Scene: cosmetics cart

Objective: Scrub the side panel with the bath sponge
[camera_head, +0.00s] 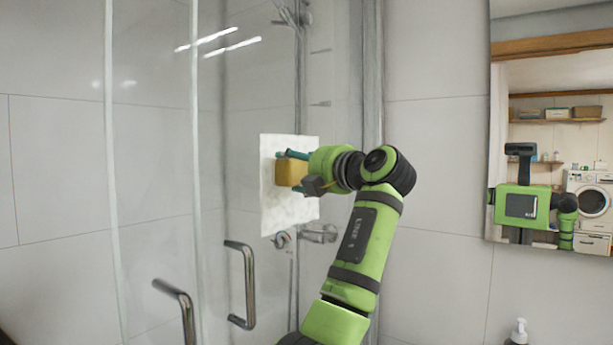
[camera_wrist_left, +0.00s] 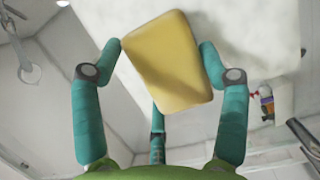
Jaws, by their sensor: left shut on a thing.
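The yellow bath sponge (camera_head: 288,173) is held in my left gripper (camera_head: 285,170), in front of the white side panel (camera_head: 290,217) in the head view. In the left wrist view, the teal fingers of the left gripper (camera_wrist_left: 160,47) close on both sides of the sponge (camera_wrist_left: 168,65), and a third finger is below it. The pale, mottled panel (camera_wrist_left: 255,30) lies behind the sponge there. The sponge's far face is hidden, so I cannot tell whether it touches the panel. My right gripper is not in view.
A glass shower enclosure with metal handles (camera_head: 248,285) stands left of my arm. A shower mixer (camera_head: 320,233) is just below the panel. A mirror (camera_head: 550,150) hangs on the right wall, with a pump bottle (camera_head: 519,332) below.

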